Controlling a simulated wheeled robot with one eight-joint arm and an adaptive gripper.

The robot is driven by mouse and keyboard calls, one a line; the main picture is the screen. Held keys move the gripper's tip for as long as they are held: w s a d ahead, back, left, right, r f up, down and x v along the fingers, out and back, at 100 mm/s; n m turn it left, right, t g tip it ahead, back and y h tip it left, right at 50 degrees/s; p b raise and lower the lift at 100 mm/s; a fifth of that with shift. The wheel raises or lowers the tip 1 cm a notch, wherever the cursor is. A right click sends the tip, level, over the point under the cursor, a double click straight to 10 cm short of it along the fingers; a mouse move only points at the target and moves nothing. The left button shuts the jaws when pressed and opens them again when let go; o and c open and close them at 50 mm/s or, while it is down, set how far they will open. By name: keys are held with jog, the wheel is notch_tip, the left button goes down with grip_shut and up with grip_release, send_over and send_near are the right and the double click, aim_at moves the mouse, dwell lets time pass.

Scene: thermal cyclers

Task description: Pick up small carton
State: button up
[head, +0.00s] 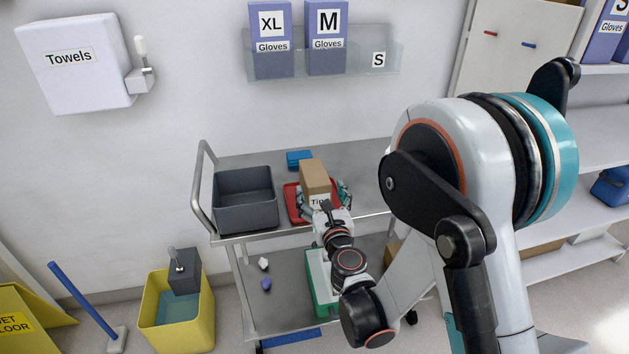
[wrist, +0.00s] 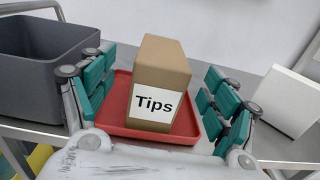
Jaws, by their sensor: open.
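The small carton is a brown box with a white "Tips" label. In the head view the carton (head: 313,176) stands on a red tray (head: 290,203) on the cart's top shelf. In the wrist view the carton (wrist: 161,75) stands upright on the red tray (wrist: 122,100), between my two fingers. My gripper (wrist: 158,95) is open, with one teal-padded finger on each side of the carton and a visible gap on both sides. In the head view my gripper (head: 325,196) is at the carton's near side and partly hides the tray.
A grey open bin (head: 246,200) stands left of the tray, also at the left of the wrist view (wrist: 40,62). A blue box (head: 299,158) lies behind the tray. A white box-shaped object (wrist: 286,100) is at the right of the wrist view. The cart's handle (head: 199,185) rises at its left end.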

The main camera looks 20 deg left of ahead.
aim_at(315, 171)
jog(key=x, duration=0.4)
jog(key=shift+f, duration=0.1)
jog(key=shift+r+b+x, duration=0.1)
jog(key=shift+b+x, duration=0.3)
jog(key=shift+x, duration=1)
jog(key=shift+r+b+x, duration=0.15)
jog(key=shift+b+x, duration=0.2)
jog(key=shift+x, duration=1.05)
jog(key=shift+d, duration=0.15)
jog(key=shift+c, duration=0.2)
jog(key=c, duration=1.5)
